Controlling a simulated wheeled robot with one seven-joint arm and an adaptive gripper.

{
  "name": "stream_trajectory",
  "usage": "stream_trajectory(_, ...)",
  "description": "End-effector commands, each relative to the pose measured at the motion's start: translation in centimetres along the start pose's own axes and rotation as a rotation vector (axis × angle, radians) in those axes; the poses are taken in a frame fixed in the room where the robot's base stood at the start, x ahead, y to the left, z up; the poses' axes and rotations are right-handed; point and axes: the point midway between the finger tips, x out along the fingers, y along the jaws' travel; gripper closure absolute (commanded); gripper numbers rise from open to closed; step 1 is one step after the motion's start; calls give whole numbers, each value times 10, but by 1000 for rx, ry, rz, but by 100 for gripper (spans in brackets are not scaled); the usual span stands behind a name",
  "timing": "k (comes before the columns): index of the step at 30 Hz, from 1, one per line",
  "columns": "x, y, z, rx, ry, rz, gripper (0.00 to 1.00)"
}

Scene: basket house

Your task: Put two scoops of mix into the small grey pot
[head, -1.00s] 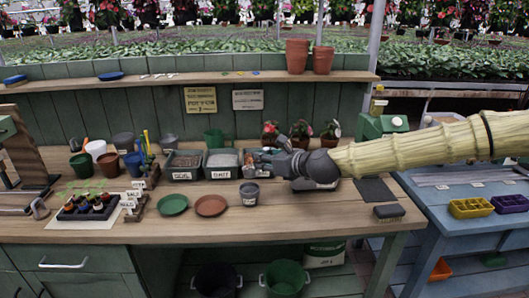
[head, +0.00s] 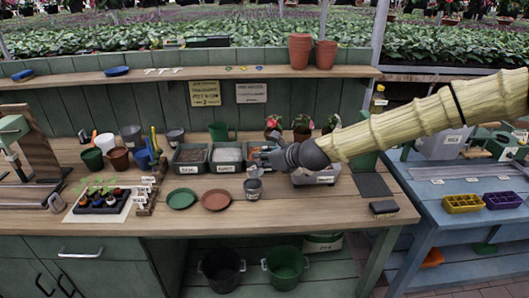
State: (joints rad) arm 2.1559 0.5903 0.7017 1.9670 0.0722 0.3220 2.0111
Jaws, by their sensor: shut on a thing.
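The small grey pot (head: 253,190) stands upright on the bench near its middle, right of a brown saucer. My gripper (head: 259,160) is just behind and above the pot, coming in from the right. It is shut on a small grey tool, apparently a scoop (head: 254,172), whose end is over or at the pot's mouth. The scoop's contents cannot be made out. A third bin in this row is mostly hidden behind my gripper.
A green saucer (head: 182,198) and the brown saucer (head: 216,200) lie left of the pot. A seedling tray (head: 103,203) and several pots stand further left. Flowering pots (head: 302,128) are behind my arm. A brush (head: 384,207) lies at the bench's right front.

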Motion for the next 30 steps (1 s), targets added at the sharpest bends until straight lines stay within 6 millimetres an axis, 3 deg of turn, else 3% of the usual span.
stream_trajectory(30, 13, 0, 16, -1, 212, 0, 100)
